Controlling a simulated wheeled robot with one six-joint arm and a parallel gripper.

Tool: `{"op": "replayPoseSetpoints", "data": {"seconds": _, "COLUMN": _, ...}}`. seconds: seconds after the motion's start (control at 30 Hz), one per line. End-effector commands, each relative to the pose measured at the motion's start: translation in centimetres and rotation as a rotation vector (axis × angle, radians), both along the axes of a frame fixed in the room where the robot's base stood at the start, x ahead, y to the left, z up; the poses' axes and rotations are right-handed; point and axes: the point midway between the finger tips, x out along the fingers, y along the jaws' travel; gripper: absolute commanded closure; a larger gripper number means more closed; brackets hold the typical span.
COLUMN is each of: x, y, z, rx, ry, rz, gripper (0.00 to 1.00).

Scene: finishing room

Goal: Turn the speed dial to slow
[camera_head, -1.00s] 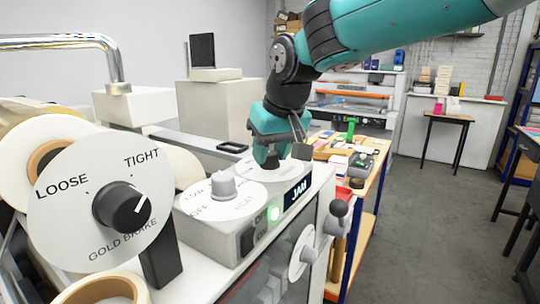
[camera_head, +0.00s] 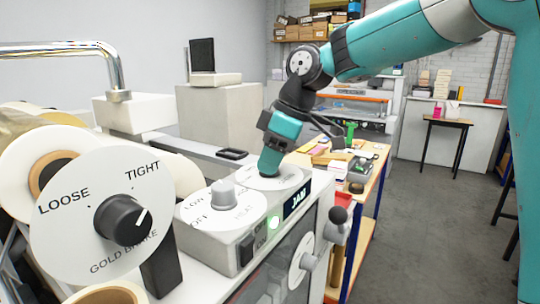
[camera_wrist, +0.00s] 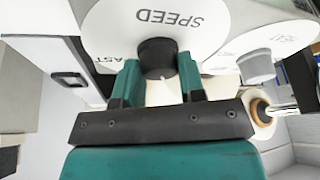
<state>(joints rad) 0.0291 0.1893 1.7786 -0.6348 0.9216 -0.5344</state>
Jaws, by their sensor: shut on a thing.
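The speed dial is a white round plate (camera_wrist: 190,22) marked SPEED with a black knob (camera_wrist: 157,55) at its middle. In the wrist view the lettering is upside down, and part of the word FAST shows at the left. A white pointer line on the knob faces down, away from the word SPEED. My gripper (camera_wrist: 160,68) is shut on the knob, one teal finger on each side. In the head view my gripper (camera_head: 269,165) stands over the plate (camera_head: 290,179) and hides the knob. The slow mark is not visible.
In the head view a heat dial with a grey knob (camera_head: 223,192) sits just in front of the speed dial. A large gold brake dial (camera_head: 122,219) stands at the left. A green light (camera_head: 273,222) and a JAM display (camera_head: 297,198) are on the front face.

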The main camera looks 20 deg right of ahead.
Motion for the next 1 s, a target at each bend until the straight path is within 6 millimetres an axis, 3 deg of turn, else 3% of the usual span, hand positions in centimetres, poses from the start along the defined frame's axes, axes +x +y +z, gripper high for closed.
{"op": "replayPoseSetpoints", "data": {"seconds": 0.5, "x": -0.03, "y": 0.07, "z": 0.04, "rx": 0.001, "ry": 0.004, "rz": 0.418, "gripper": 0.87}}
{"op": "replayPoseSetpoints", "data": {"seconds": 1.0, "x": -0.09, "y": 0.10, "z": -0.08, "rx": 0.000, "ry": 0.006, "rz": 0.557, "gripper": 0.87}}
